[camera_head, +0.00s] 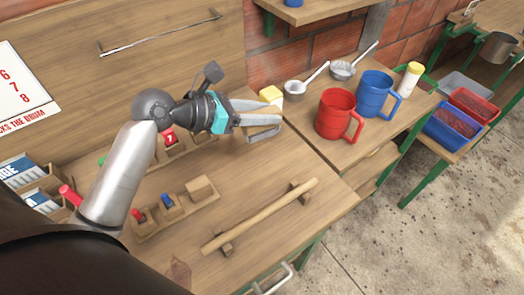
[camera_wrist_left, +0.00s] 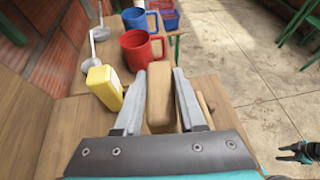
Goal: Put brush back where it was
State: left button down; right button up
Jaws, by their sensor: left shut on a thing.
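My left gripper (camera_head: 268,122) is shut on a light wooden block-shaped piece, which I take to be the brush (camera_head: 258,119). In the left wrist view the wooden piece (camera_wrist_left: 160,95) stands between the two fingers (camera_wrist_left: 158,100). Its bristles cannot be made out. The gripper is over the right part of the wooden bench, near a yellow container with a pale top (camera_head: 271,95). My right gripper (camera_wrist_left: 296,151) shows small and dark at the right edge of the left wrist view; its opening is unclear.
A red mug (camera_head: 335,114) and a blue mug (camera_head: 374,94) stand on the bench to the right, with two ladles behind. A wooden rod (camera_head: 260,215) rests on two supports in front. Small wooden racks (camera_head: 170,206) hold coloured pieces. The bench front between is clear.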

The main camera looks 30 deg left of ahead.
pick_arm(q)
notch_tip(320, 180, up, 3)
jog(key=w+a+t+p, duration=0.1)
jog(key=w+p, duration=0.1)
jog(key=shift+n+y, duration=0.6)
jog(key=shift+y, duration=0.1)
jog(key=shift+w+a+f+b, duration=0.1)
jog(key=shift+f+b, duration=1.4)
jog(key=shift+f, duration=1.7)
jog(key=shift+w+a+f+b, duration=0.15)
jog(key=shift+f+b, duration=1.35)
jog(key=shift+f, duration=1.75)
jog(key=shift+s+a+f+b, duration=0.1)
jog(key=shift+f+b, duration=1.4)
jog(key=shift+f, duration=1.7)
pick_arm(e)
notch_tip(320, 180, down, 6)
jog(key=shift+s, duration=0.35)
pick_arm(q)
jog(key=shift+f, duration=0.2)
jog(key=shift+c, duration=2.4)
grip_release()
